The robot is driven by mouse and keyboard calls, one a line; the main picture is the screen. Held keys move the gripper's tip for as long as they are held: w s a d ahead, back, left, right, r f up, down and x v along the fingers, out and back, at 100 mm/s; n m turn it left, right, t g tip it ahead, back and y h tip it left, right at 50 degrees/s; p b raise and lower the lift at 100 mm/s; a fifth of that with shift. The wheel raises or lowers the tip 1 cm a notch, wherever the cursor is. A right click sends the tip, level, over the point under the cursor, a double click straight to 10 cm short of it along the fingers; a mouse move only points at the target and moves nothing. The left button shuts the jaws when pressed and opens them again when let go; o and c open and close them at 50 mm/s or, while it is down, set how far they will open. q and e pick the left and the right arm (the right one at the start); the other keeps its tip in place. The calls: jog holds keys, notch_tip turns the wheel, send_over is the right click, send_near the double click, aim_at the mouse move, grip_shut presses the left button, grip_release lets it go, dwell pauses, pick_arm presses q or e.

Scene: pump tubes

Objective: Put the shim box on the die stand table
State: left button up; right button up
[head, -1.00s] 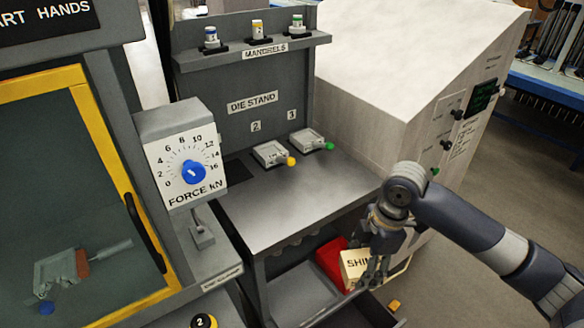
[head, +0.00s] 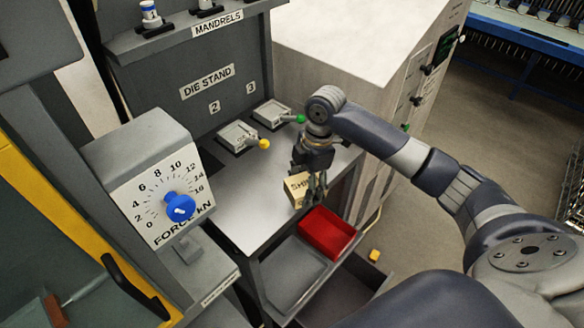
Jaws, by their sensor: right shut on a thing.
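The shim box (head: 297,187) is a small cream box with dark lettering, tilted so the letters read partly turned. My right gripper (head: 312,190) is shut on it, fingers pointing down. The box appears over the front right part of the die stand table (head: 247,208), a grey top; I cannot tell whether it touches the surface. The gripper fingers hide part of the box. My left gripper is not in view.
Two dies with a yellow (head: 264,143) and a green knob (head: 300,119) sit at the table's back. A red bin (head: 326,232) stands below the front edge. A force dial box (head: 155,178) stands at left. The table's front left is clear.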

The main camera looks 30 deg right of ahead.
jog(key=w, duration=0.3)
jog(key=w+d+p, duration=0.1)
jog(key=w, duration=0.5)
jog(key=shift+d+f, duration=0.2)
jog(key=shift+f, duration=0.15)
notch_tip(320, 180, down, 3)
jog(key=shift+f+p, duration=0.1)
jog(key=shift+p, duration=0.75)
jog(key=shift+f, duration=0.25)
jog(key=shift+f, duration=0.15)
jog(key=o, duration=1.3)
jog(key=shift+c, duration=0.2)
